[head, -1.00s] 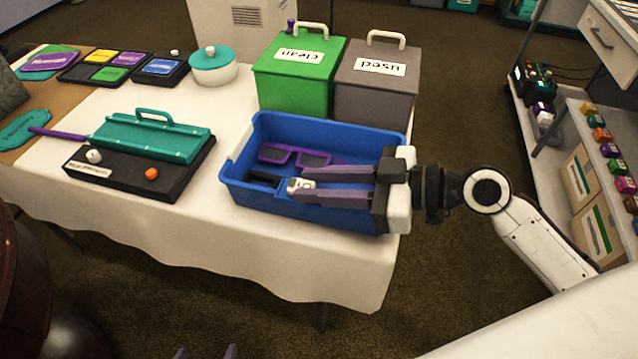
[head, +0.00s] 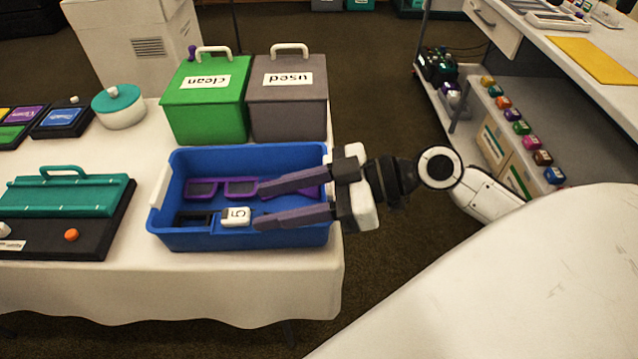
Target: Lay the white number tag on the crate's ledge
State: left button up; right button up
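The white number tag (head: 236,216) is a small white block with a dark numeral, in the front middle of the blue crate (head: 190,241). It is beside the black glasses; I cannot tell whether it rests on a ledge or on the crate's floor. My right gripper (head: 259,207) reaches over the crate from the right. Its two purple-grey fingers are apart, with nothing between them, and their tips are just right of the tag. My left gripper is not in view.
Purple glasses (head: 222,188) and black glasses (head: 194,218) lie in the crate. A green "clean" bin (head: 206,112) and a grey "used" bin (head: 288,110) stand behind it. A teal-lidded pot (head: 119,112) and a black tray with a teal cover (head: 66,197) are left.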

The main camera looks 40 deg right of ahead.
jog(key=v, duration=0.7)
jog(key=shift+s+r, duration=0.15)
jog(key=shift+r, duration=0.05)
